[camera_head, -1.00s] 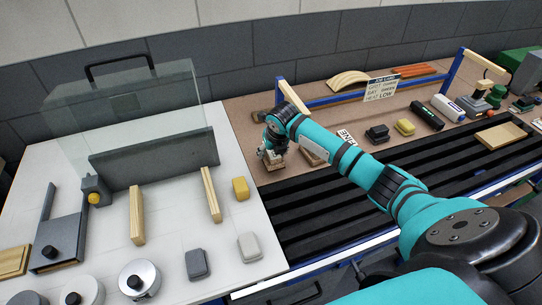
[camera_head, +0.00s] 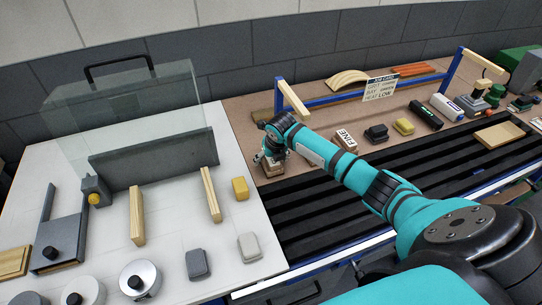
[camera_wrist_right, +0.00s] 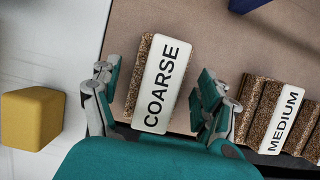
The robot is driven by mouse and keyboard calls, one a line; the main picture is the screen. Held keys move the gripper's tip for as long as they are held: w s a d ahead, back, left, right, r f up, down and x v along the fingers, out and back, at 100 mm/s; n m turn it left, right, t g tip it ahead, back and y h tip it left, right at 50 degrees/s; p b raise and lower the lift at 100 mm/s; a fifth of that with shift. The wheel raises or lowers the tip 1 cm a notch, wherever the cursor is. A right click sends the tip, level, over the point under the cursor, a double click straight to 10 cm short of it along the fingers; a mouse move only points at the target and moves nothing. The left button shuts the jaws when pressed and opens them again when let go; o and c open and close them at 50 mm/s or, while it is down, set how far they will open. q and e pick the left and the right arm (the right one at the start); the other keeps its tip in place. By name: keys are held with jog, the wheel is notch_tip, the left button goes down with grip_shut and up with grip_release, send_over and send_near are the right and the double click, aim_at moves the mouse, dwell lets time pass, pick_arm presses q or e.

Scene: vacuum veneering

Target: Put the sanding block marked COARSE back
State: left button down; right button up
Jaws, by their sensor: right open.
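The sanding block marked COARSE (camera_wrist_right: 160,84) lies on the brown board between the spread fingers of my right gripper (camera_wrist_right: 160,88), in the right wrist view. The block is brown and grainy with a white label. The fingers are open, one on each side, with a visible gap on the right. In the head view my right gripper (camera_head: 271,164) is low over the board's left end and mostly hides this block. The MEDIUM block (camera_wrist_right: 283,121) sits to the right in the wrist view. The FINE block (camera_head: 346,141) shows beyond my arm. My left gripper is not in view.
A yellow block (camera_wrist_right: 31,118) stands on the white table to the left; it also shows in the head view (camera_head: 240,188). A blue frame (camera_head: 335,98) stands behind the blocks. Black and yellow pieces (camera_head: 404,127) lie farther right. Black slats (camera_head: 330,205) run in front.

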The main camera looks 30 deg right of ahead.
jog(key=b+v, duration=0.1)
jog(key=v, duration=1)
jog(key=shift+s+a+r, duration=0.1)
jog(key=shift+s+r, duration=0.05)
jog(key=shift+r, duration=0.3)
